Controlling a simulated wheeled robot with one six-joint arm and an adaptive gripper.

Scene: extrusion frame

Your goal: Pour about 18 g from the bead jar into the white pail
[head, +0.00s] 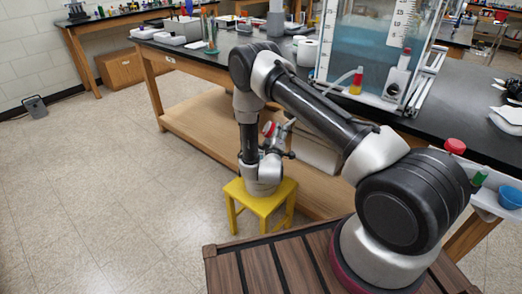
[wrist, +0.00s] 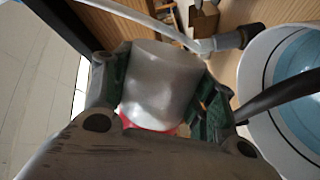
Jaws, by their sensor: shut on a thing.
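My gripper (wrist: 165,95) is shut on the bead jar (wrist: 160,80), a cloudy pale cylinder with a dark green finger pad at each side. A red part of the jar shows at its lower end in the wrist view. In the head view my gripper (head: 280,140) is small, above the yellow stool, and the jar (head: 269,129) shows as a red spot beside it. A white round vessel with a pale blue inside, apparently the white pail (wrist: 254,80), fills the right of the wrist view, beside the gripper. The jar's contents cannot be made out.
The yellow stool (head: 246,199) stands on the floor by the wooden bench shelf (head: 190,130). A black benchtop with a clear water tank (head: 350,55) lies behind my arm. A white hose (wrist: 150,20) shows beyond the jar.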

